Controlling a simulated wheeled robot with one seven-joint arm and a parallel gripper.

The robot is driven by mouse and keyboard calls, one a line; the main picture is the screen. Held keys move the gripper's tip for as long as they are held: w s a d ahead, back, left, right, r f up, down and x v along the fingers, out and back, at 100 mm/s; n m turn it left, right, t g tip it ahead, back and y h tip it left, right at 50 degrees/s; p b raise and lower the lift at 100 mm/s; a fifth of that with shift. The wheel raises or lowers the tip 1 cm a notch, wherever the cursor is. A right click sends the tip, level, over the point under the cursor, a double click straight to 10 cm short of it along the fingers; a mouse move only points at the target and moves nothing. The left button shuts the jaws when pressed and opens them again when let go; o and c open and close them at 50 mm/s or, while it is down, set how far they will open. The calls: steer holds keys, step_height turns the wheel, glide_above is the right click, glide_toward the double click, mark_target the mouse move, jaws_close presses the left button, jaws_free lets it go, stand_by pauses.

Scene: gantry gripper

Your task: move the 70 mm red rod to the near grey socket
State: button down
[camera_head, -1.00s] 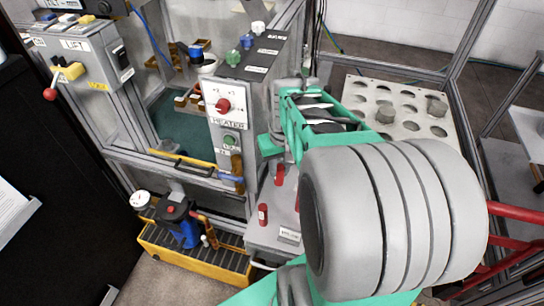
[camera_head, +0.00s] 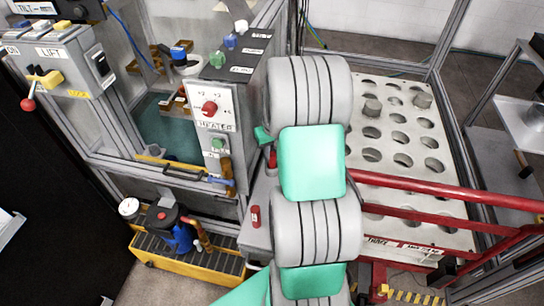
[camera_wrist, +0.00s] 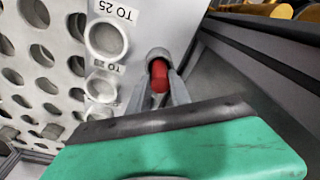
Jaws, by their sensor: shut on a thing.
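In the wrist view my gripper (camera_wrist: 159,82) is shut on a red rod (camera_wrist: 160,70), with one grey finger on each side of it. A grey ring or hole edge shows right at the rod's far end; I cannot tell whether the rod is inside it. Two round grey sockets (camera_wrist: 105,39) (camera_wrist: 102,87) with printed labels lie to the left of the rod. I cannot tell which socket is the near one. Another red rod (camera_head: 255,216) stands on the grey bench left of my arm.
A pale plate with many round holes (camera_head: 386,147) lies right of my arm, with red rails (camera_head: 450,186) across its near side. The heater box (camera_head: 211,110) stands close on the left. A yellow tray (camera_head: 168,262) with tools lies at lower left.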

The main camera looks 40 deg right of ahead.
steer(key=shift+f, duration=0.8)
steer(key=shift+f, duration=0.2)
steer(key=c, duration=1.2)
jaws_free()
steer(key=r, duration=0.4)
steer(key=s+r, duration=0.1)
steer(key=r, duration=0.7)
steer(key=shift+s+a+r, duration=0.15)
steer(key=shift+s+a, duration=0.05)
steer(key=shift+s, duration=0.05)
